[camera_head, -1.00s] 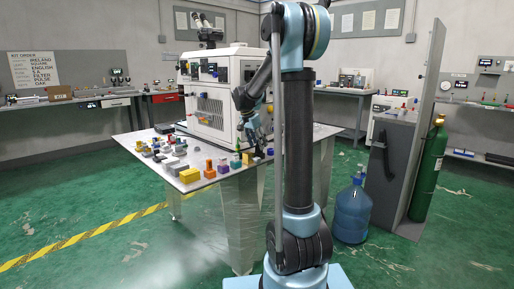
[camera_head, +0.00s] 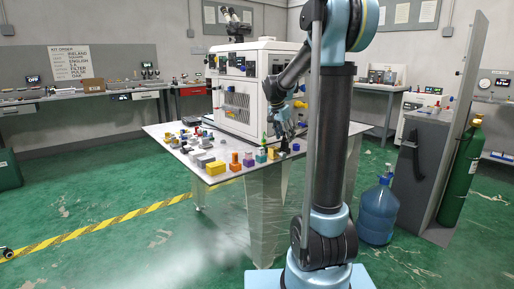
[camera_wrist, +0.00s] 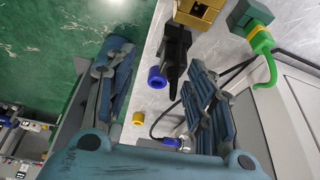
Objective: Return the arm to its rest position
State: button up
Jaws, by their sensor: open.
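My gripper (camera_head: 287,128) hangs over the right front part of the white table (camera_head: 250,180), close to the white machine (camera_head: 262,88). In the wrist view my gripper (camera_wrist: 158,85) has its two fingers wide apart and nothing held between them. A black part (camera_wrist: 176,50), a blue ring-like piece (camera_wrist: 157,77) and a small yellow ring (camera_wrist: 139,118) show in the gap between the fingers, on or near the table. My arm is bent and reaches out over the table; its upper links cover part of the machine.
Several small coloured blocks, including a yellow one (camera_head: 216,168), lie along the table's front. A blue water bottle (camera_head: 377,213) and a green gas cylinder (camera_head: 460,175) stand at the right beside a grey panel (camera_head: 462,110). Green floor is open at the left.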

jog(key=s+d+r+n+t+y, duration=0.15)
jog(key=s+n, duration=0.25)
jog(key=s, duration=0.9)
jog(key=s+f+n, duration=0.2)
jog(key=s+f, duration=0.3)
jog(key=s, duration=0.4)
jog(key=s+f+n+g+y, duration=0.1)
jog(key=s+f+n, duration=0.1)
jog(key=s+f, duration=0.4)
jog(key=s+f+n+g, duration=0.1)
jog(key=s+f, duration=0.4)
jog(key=s, duration=0.8)
jog(key=shift+a+f+n+y, duration=0.2)
jog(key=shift+a+n+y, duration=0.15)
jog(key=shift+a+n, duration=0.15)
